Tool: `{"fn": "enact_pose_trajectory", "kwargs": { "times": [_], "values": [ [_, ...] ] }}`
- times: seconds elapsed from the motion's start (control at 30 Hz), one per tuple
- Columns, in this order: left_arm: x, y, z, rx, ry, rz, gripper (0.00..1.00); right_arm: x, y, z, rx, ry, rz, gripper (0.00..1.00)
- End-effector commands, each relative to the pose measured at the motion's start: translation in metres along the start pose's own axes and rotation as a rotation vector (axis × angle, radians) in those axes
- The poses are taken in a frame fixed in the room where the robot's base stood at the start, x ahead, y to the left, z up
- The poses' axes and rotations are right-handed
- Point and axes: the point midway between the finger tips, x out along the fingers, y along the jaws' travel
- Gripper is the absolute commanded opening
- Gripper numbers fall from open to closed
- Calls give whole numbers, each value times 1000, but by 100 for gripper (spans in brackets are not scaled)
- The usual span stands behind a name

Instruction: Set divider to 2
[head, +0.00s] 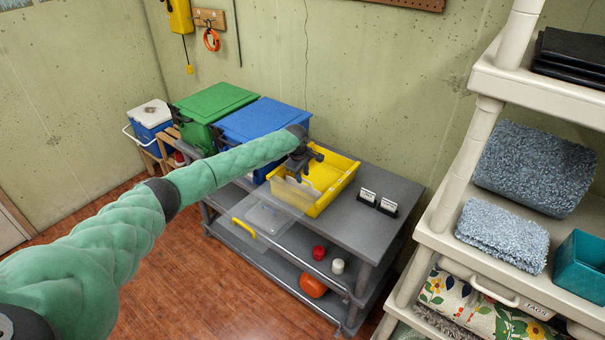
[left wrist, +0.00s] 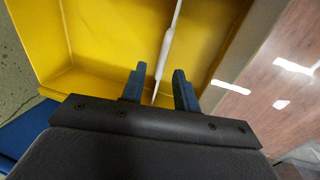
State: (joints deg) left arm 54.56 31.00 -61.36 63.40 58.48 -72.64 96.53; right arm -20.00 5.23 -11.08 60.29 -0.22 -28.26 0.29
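The yellow bin (head: 334,192) sits on the grey cart, with a clear panel (head: 288,195) along its front. In the left wrist view, the bin (left wrist: 95,40) fills much of the picture. A thin pale divider (left wrist: 168,40) stands in it, seen nearly edge-on, with a thicker white part midway. My left gripper (head: 303,172) is over the bin. In the wrist view its two blue fingers (left wrist: 159,87) are apart, and the divider's line runs between them. I cannot tell whether they touch it. Any slot marks are not readable. My right gripper is not in view.
Two small black-and-white cards (head: 367,196) (head: 387,207) stand on the grey cart top (head: 345,225), right of the bin. Blue (head: 262,119) and green (head: 213,100) lidded bins stand to the left. A pale shelf unit (head: 452,190) rises on the right.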

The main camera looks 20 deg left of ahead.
Motion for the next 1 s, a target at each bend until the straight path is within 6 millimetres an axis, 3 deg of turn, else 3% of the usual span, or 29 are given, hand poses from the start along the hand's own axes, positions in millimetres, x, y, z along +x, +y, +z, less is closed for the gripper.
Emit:
{"fn": "enact_pose_trajectory", "kwargs": {
  "times": [0.37, 0.4, 0.57, 0.83, 1.0],
  "values": [
    [8, 0, 0, 1, 1, 0, 31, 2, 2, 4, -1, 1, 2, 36],
    [8, 0, 0, 1, 1, 0, 29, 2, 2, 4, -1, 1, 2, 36],
    [8, 0, 0, 1, 1, 0, 0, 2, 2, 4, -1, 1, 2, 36],
    [8, 1, 0, 1, 1, 0, 0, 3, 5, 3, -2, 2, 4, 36],
    [11, 16, 1, 0, 0, 4, 0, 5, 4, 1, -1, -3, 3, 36]
  ]
}}
